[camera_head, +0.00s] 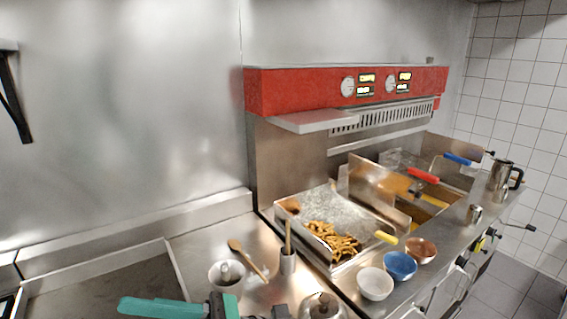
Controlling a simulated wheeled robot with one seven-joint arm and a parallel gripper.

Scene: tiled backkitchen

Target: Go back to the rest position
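A teal and black piece, which looks like part of my arm or gripper (218,306), shows at the bottom edge of the head view, left of centre. It is cut off by the frame. Its fingers cannot be made out, so I cannot tell whether it is open, shut or holding something.
A wooden spoon (247,258) and a small steel holder (288,262) are on the counter. Fries (335,240) lie in a tray under the red fryer hood (300,90). White (375,284), blue (400,266) and copper (421,250) bowls line the front edge. A steel jug (499,180) stands at far right.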

